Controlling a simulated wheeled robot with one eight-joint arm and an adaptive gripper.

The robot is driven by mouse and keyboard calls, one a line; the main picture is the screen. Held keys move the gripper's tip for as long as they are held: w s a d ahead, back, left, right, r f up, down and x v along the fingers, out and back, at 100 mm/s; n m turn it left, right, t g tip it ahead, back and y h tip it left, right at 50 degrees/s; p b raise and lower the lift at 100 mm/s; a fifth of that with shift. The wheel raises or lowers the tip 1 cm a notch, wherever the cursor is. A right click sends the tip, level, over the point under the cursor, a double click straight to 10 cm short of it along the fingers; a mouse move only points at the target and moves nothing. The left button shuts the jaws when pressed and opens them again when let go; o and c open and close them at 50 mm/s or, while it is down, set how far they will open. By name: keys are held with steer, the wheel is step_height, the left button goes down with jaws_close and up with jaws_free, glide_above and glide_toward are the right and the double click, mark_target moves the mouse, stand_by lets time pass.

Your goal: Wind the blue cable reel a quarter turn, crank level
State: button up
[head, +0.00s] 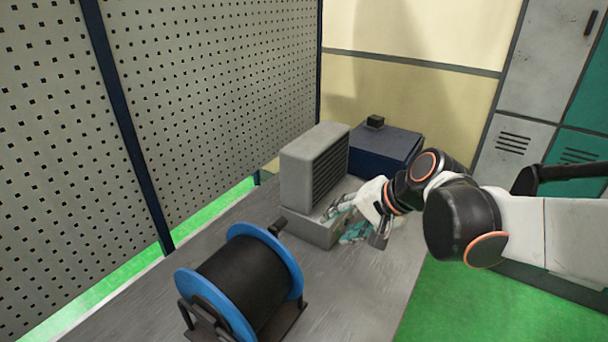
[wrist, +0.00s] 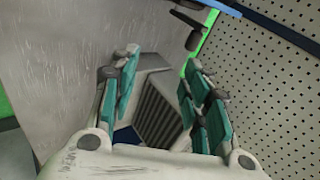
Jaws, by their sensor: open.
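The blue cable reel (head: 296,264) stands on the bench at the lower middle of the head view, on a dark stand (head: 290,326) and wound with black cable (head: 243,283). Its dark crank handle (head: 278,227) sticks out from the top of the right flange, toward the grey finned unit. In the wrist view only a strip of blue rim (wrist: 222,8) and a dark part that looks like the crank (wrist: 193,39) show at the top edge. My gripper (head: 343,222) is open and empty, with teal finger pads (wrist: 163,82), right of the reel and apart from it.
A grey finned unit (head: 312,165) stands on the bench right behind my gripper, close to the fingers. A dark blue box (head: 385,150) is behind it. A perforated panel (head: 215,90) lines the left side. The grey bench (head: 345,285) is bare right of the reel.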

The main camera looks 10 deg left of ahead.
mark_target(284, 222)
steer(key=w+a+r+y+p, duration=0.1)
steer(key=w+a+p, duration=0.15)
steer(key=a, duration=0.35)
steer(key=shift+m+g, duration=0.3)
steer(key=shift+g, duration=0.1)
steer(key=b+x, duration=0.1)
steer(key=x, duration=0.3)
steer(key=b+x, duration=0.1)
steer(key=x, duration=0.3)
steer(key=b+x, duration=0.1)
steer(key=x, duration=0.4)
steer(key=shift+w+a, duration=0.15)
steer(key=shift+w, duration=0.15)
jaws_close()
